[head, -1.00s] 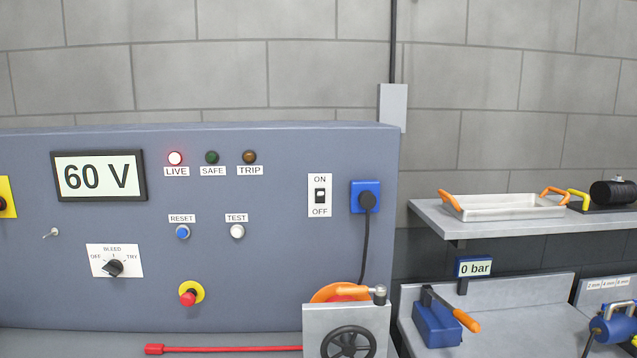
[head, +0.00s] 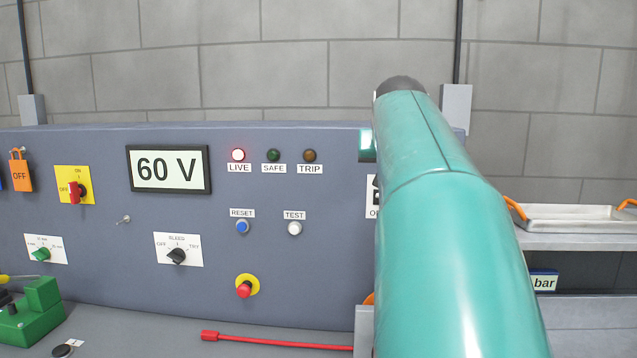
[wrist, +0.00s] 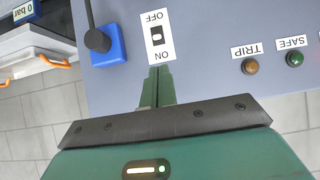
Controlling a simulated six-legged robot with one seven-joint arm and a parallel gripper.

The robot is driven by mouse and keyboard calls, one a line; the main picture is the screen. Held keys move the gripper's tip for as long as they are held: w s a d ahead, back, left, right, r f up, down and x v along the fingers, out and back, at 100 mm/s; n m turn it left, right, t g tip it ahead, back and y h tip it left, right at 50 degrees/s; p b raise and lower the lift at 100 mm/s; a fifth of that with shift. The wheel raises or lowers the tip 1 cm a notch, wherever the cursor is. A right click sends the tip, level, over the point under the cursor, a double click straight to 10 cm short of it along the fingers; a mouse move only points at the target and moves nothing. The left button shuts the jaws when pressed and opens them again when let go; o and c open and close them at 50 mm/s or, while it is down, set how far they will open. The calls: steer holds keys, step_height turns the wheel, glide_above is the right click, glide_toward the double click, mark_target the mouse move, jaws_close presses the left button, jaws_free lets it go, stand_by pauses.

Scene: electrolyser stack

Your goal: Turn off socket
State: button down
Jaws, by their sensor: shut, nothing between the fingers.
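The socket switch (wrist: 157,38) is a small black rocker with a white part on a white ON/OFF plate, upside down in the wrist view. The white part appears to lie towards ON. Beside it is the blue socket (wrist: 108,50) with a black plug (wrist: 97,40) in it. My gripper (wrist: 158,72) is shut and empty, its green fingertips pointing at the plate's ON end; whether they touch it I cannot tell. In the head view my arm hides the socket and most of the switch plate (head: 371,197); my fingers are hidden there too.
The grey panel carries a lit red LIVE lamp (head: 238,155), a 60 V display (head: 168,169), RESET (head: 242,227) and TEST (head: 294,228) buttons and a red emergency button (head: 244,289). A shelf with a tray (head: 570,217) stands at right.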

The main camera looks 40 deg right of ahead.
steer(key=shift+d+r, duration=0.15)
steer(key=x, duration=1)
steer(key=shift+s+a+f+t+h, duration=0.35)
steer(key=shift+f+t+h, duration=0.15)
steer(key=shift+t+h, duration=0.3)
stand_by(0.6)
steer(key=shift+s+a+f+h, duration=0.15)
steer(key=shift+f+h, duration=0.1)
steer(key=shift+f, duration=0.2)
steer(key=shift+s+a+f+h, duration=0.15)
steer(key=shift+f+h, duration=0.1)
steer(key=shift+f, duration=0.2)
steer(key=shift+r, duration=0.1)
